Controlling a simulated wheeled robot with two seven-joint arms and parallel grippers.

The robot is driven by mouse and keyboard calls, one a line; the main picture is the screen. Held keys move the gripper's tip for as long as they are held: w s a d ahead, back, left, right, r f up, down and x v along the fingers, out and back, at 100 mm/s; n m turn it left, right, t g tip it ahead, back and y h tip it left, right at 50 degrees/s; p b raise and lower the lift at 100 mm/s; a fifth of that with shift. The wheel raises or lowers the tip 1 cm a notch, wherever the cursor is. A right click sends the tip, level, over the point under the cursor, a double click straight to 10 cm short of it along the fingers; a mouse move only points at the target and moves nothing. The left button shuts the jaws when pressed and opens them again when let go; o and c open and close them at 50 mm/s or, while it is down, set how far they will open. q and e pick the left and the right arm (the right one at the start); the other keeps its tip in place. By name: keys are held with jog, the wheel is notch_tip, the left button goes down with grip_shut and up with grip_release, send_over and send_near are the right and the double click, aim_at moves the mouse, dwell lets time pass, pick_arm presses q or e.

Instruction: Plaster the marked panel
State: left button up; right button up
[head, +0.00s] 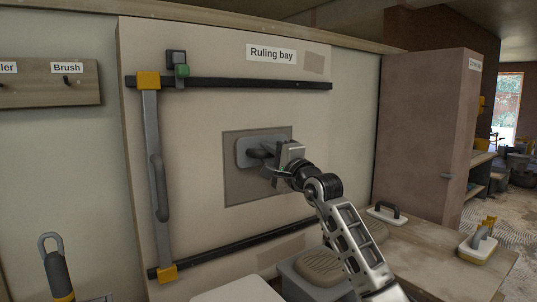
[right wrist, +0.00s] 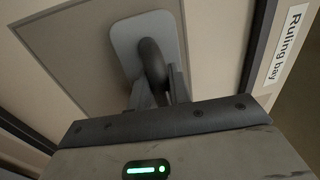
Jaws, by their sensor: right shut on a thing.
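The marked panel is a darker grey-brown rectangle (head: 246,187) on the board under the "Ruling bay" sign (head: 271,54). A grey float with a rounded plate (head: 243,146) lies flat over the panel's upper part. My right gripper (head: 272,165) is shut on the float's dark handle, which also shows between the fingers in the right wrist view (right wrist: 152,62). The plate appears to lie against the panel, but I cannot tell whether it touches. The plate and gripper hide part of the panel. My left gripper is not in view.
Two dark rails (head: 240,84) cross the board above and below the panel. An upright grey bar (head: 152,120) with yellow ends spans them at left. A tub (head: 300,275) with brown plaster stands below right. Handled floats (head: 386,214) rest on the bench (head: 430,250). A hook board (head: 50,92) hangs left.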

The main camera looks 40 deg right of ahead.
notch_tip(320, 180, down, 14)
jog(key=b, duration=1.1)
jog(key=shift+w+r, duration=0.1)
jog(key=shift+r, duration=0.15)
jog(key=shift+w+r+p, duration=0.1)
jog(key=shift+r+p, duration=1.55)
jog(key=shift+r, duration=1.1)
jog(key=shift+r+p, duration=1.3)
jog(key=shift+r, duration=0.7)
jog(key=shift+d+r+p, duration=0.1)
jog(key=shift+r+p, duration=1.4)
jog(key=shift+r, duration=0.75)
jog(key=shift+w+r+p, duration=0.1)
jog(key=shift+r+p, duration=1.25)
jog(key=shift+r, duration=0.85)
grip_shut()
notch_tip(320, 180, down, 14)
jog(key=b, duration=1.2)
jog(key=shift+r+b, duration=0.2)
jog(key=shift+b, duration=0.2)
jog(key=shift+f, duration=0.15)
